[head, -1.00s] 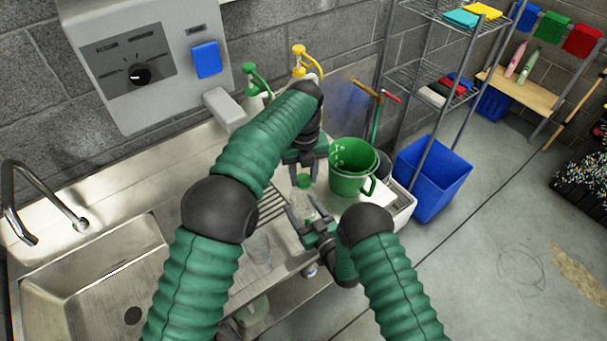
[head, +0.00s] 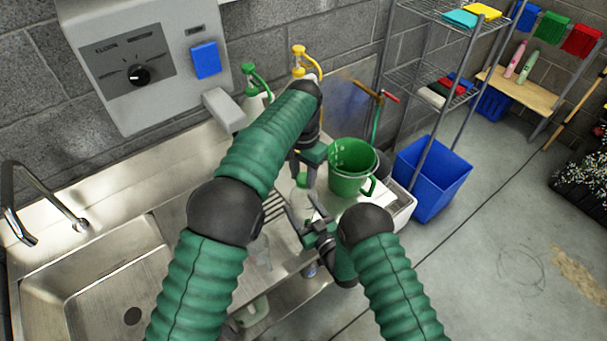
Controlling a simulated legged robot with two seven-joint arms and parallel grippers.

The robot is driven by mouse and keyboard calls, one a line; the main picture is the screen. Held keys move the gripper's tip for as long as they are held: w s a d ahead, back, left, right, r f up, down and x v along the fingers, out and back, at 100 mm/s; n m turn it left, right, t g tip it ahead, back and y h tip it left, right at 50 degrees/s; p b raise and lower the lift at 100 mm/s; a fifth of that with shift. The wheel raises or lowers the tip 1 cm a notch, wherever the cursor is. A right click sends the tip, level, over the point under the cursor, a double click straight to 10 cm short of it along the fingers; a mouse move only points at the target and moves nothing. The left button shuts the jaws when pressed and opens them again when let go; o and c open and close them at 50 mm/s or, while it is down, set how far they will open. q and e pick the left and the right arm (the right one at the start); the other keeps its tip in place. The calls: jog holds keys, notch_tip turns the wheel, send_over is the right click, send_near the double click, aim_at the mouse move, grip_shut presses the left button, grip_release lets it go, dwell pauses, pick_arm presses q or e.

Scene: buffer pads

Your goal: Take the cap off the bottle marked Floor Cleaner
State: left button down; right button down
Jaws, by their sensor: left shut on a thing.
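A clear bottle (head: 301,202) with a green cap (head: 302,180) stands at the right part of the steel counter; its label cannot be read. My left gripper (head: 304,180) comes down from above and is shut on the green cap. My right gripper (head: 303,208) reaches in from the lower right, its fingers spread on either side of the bottle's body. Whether they touch the bottle cannot be told. The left arm and the fingers hide part of the bottle and cap.
A green bucket (head: 352,168) stands close to the right of the bottle. A steel sink (head: 110,275) lies at the left, a blue bin (head: 432,180) at the right.

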pick_arm(q)
jog(key=n, duration=0.6)
jog(key=shift+w+n, duration=0.1)
jog(key=shift+n, duration=0.3)
pick_arm(e)
jog(key=shift+s+a+f, duration=0.1)
jog(key=shift+s+a, duration=0.05)
jog(key=shift+a, duration=0.05)
pick_arm(q)
jog(key=n, duration=0.6)
jog(key=shift+n, duration=0.3)
jog(key=n, duration=0.6)
jog(key=shift+n, duration=0.3)
jog(key=n, duration=0.5)
jog(key=shift+r, duration=0.1)
jog(key=n, duration=0.3)
pick_arm(e)
jog(key=shift+d, duration=0.1)
pick_arm(q)
jog(key=shift+s, duration=0.2)
jog(key=shift+s, duration=0.1)
jog(key=shift+r, duration=0.15)
jog(key=shift+r, duration=1)
